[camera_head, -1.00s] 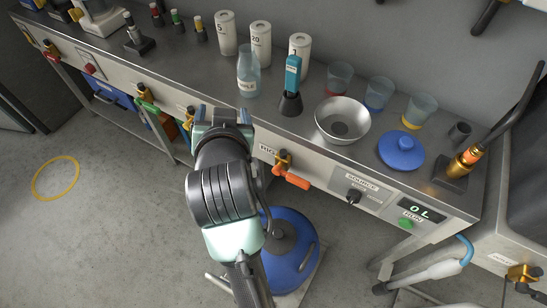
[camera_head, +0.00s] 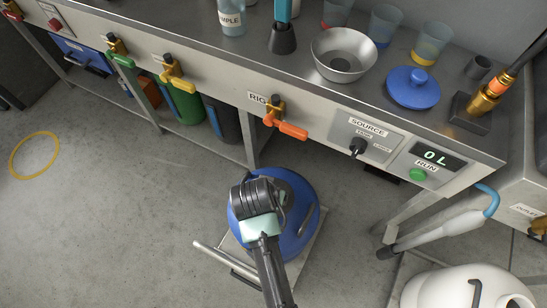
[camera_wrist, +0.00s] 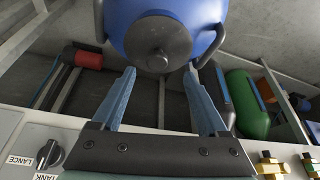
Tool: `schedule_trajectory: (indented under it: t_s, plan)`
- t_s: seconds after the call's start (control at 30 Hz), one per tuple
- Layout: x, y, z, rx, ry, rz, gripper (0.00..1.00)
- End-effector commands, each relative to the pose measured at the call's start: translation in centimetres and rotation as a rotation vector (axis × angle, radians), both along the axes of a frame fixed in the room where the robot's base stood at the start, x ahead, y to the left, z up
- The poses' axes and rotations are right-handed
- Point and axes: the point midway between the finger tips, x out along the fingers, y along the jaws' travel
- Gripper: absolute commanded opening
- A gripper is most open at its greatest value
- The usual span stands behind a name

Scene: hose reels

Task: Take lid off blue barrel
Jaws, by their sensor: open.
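The blue barrel (camera_head: 305,190) stands on the floor in front of the bench, partly hidden by my arm in the head view. In the wrist view the barrel (camera_wrist: 190,12) fills the top middle, and its round dark grey lid (camera_wrist: 150,34) with a small central knob faces me. Dark handles show on both sides of the barrel. My gripper (camera_wrist: 160,73) is open and empty, its two blue fingers pointing at the lid. The fingertips lie at the lid's lower edge in the picture; the depth gap is hard to tell. In the head view my arm hides the gripper and lid.
The barrel is on a pale base (camera_head: 312,255) with a metal bar handle (camera_head: 225,262). The bench edge, with an orange-handled valve (camera_head: 291,130) and source panel, is close behind. A blue knobbed disc (camera_head: 412,94) lies on the bench. Floor to the left is clear.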

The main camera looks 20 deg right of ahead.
Motion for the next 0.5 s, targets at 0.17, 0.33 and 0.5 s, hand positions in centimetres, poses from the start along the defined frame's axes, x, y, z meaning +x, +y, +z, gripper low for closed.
schedule_trajectory:
  t_s: [0.17, 0.33, 0.5]
  plan:
    - [0.3, -0.7, -2.2, 0.001, 0.002, -0.002, 0.77]
    - [0.9, -1.3, -4.4, 0.001, -0.001, 0.0, 0.77]
    - [1.1, -1.6, -5.0, 0.001, -0.001, 0.0, 0.77]
